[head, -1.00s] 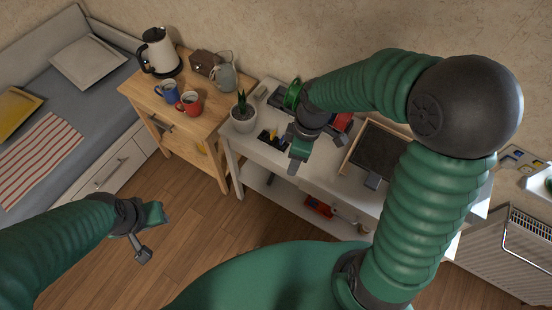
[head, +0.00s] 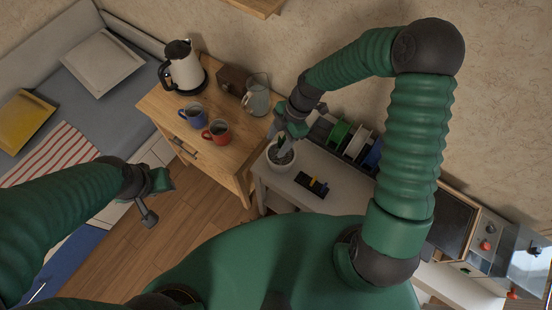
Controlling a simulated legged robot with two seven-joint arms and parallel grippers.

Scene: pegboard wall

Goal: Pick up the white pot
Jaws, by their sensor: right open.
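The white pot (head: 281,163) holds a small green plant and stands upright at the left end of the white bench (head: 322,194). My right gripper (head: 287,133) is open at the plant, over the far side of the pot. It partly covers the plant, and I cannot tell whether it touches the pot. My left gripper (head: 157,203) is open and empty over the floor, well left of the pot.
A wooden cabinet (head: 226,168) left of the pot carries a kettle (head: 184,70), a blue mug (head: 193,116), a red mug (head: 217,131), a glass jug (head: 257,98) and a brown box (head: 232,80). Spools (head: 357,142) and a dark tool (head: 312,185) lie right of the pot.

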